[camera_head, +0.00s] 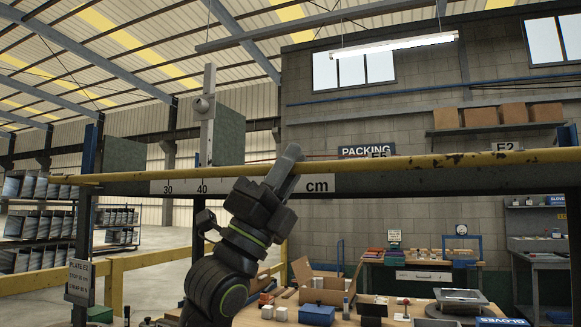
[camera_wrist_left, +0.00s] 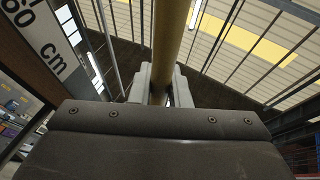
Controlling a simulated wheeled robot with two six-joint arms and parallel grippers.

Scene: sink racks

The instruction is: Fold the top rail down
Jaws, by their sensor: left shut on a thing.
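The top rail (camera_head: 420,161) is a worn yellow bar crossing the whole head view, nearly level, at about mid height. My left gripper (camera_head: 288,160) reaches up to it from below and is shut on it. In the left wrist view, the rail (camera_wrist_left: 168,35) runs between the two pale fingers (camera_wrist_left: 160,88) of this gripper. My right gripper is in neither view.
A dark beam with a white centimetre scale (camera_head: 230,187) runs just below the rail. A pale upright post (camera_head: 207,130) with a round knob stands behind the rail.

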